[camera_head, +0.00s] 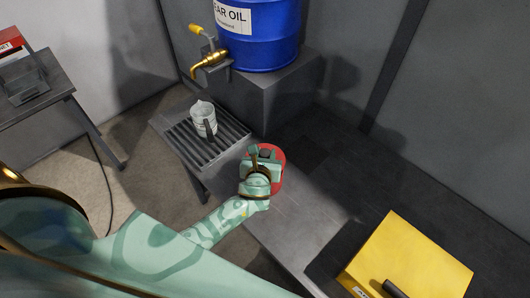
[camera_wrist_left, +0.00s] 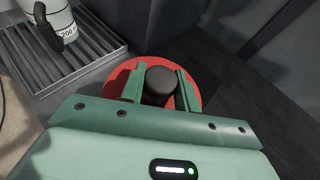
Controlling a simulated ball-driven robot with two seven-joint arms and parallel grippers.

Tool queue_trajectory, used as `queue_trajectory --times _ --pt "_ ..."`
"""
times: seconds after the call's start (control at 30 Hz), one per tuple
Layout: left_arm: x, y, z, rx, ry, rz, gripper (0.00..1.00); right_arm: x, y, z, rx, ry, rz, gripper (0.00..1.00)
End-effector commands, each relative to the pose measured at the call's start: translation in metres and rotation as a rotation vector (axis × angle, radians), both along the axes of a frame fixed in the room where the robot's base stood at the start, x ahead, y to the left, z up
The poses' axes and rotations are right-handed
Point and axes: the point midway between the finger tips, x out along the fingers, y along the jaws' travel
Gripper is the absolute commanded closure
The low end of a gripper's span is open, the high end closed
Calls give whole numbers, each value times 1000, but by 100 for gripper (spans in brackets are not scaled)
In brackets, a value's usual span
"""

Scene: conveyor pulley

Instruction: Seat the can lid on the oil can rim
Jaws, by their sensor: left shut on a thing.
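A red round lid (camera_head: 279,169) with a dark knob (camera_wrist_left: 160,84) is under my left gripper (camera_head: 264,154), over the grey bench. In the left wrist view the red lid (camera_wrist_left: 115,86) spreads out on both sides of the fingers. My left gripper (camera_wrist_left: 161,72) is shut on the knob, one finger on each side. What lies directly beneath the lid is hidden, so I cannot tell whether it touches a can rim. No oil can body is plainly visible. My right gripper is not in view.
A measuring jug (camera_head: 203,119) stands on a slatted drip tray (camera_head: 179,137) below the brass tap (camera_head: 210,60) of a blue oil drum (camera_head: 262,38). A yellow box (camera_head: 410,258) sits at the lower right. A side table (camera_head: 35,85) is at the left. The bench right of the lid looks clear.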

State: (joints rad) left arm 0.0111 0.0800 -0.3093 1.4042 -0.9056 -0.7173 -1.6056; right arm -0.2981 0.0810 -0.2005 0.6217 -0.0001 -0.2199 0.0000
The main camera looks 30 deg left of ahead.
Motion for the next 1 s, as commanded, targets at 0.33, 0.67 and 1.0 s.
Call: queue_trajectory --times 0.33,0.67,1.0 --pt "0 0 -13 0 0 0 91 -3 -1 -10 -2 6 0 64" --pt "0 0 -13 0 0 0 91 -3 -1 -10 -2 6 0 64" --pt "0 0 -13 -1 0 0 91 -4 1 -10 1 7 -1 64"
